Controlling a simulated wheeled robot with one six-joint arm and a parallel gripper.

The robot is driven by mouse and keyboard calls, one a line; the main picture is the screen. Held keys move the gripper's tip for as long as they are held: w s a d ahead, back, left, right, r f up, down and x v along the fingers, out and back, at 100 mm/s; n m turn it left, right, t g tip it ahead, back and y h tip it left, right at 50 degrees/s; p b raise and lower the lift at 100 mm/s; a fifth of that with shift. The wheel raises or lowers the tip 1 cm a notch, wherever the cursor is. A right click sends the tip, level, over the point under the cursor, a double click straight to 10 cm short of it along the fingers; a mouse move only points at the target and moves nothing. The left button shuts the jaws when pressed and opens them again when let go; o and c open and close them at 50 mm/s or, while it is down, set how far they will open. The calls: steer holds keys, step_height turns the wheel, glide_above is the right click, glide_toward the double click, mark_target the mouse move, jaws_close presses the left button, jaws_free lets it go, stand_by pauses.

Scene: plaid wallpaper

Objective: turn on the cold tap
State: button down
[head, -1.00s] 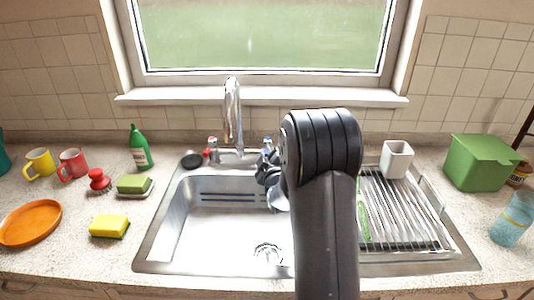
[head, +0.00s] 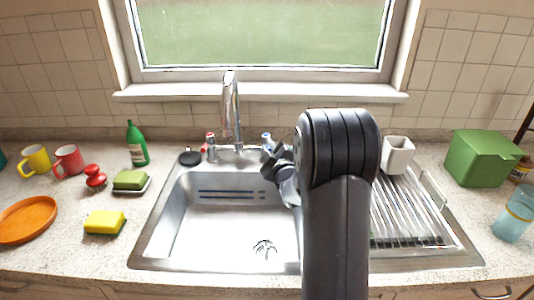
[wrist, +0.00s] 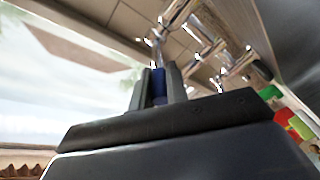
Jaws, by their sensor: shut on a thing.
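The cold tap (head: 266,136) has a blue mark and stands at the back rim of the sink, right of the tall chrome spout (head: 230,110). The red-marked hot tap (head: 211,144) stands left of the spout. My gripper (head: 268,152) is at the cold tap, just in front of it. In the wrist view my gripper's two dark fingers (wrist: 158,88) are shut on the blue part of the cold tap (wrist: 159,84). Most of the cold tap's body is hidden by the fingers. I see no clear stream under the spout.
The steel sink (head: 165,222) lies below the taps, with a drying rack (head: 425,215) at right. A white cup (head: 397,155) and a green box (head: 483,158) stand at right. A green bottle (head: 137,146), sponges and mugs stand at left. The window is behind.

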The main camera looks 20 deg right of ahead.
steer(key=shift+s+d+r+n+y+b, duration=0.1)
steer(key=shift+d+n+y+b, duration=0.1)
steer(key=shift+d+n+y, duration=0.3)
steer(key=shift+d+n+y+b, duration=0.1)
steer(key=shift+n+y+b, duration=0.1)
steer(key=shift+y, duration=0.5)
steer(key=c, duration=1.4)
jaws_free()
steer(key=s, duration=0.3)
steer(key=s+b, duration=0.1)
steer(key=s, duration=0.3)
steer(key=shift+s+d, duration=0.2)
steer(key=shift+s, duration=0.05)
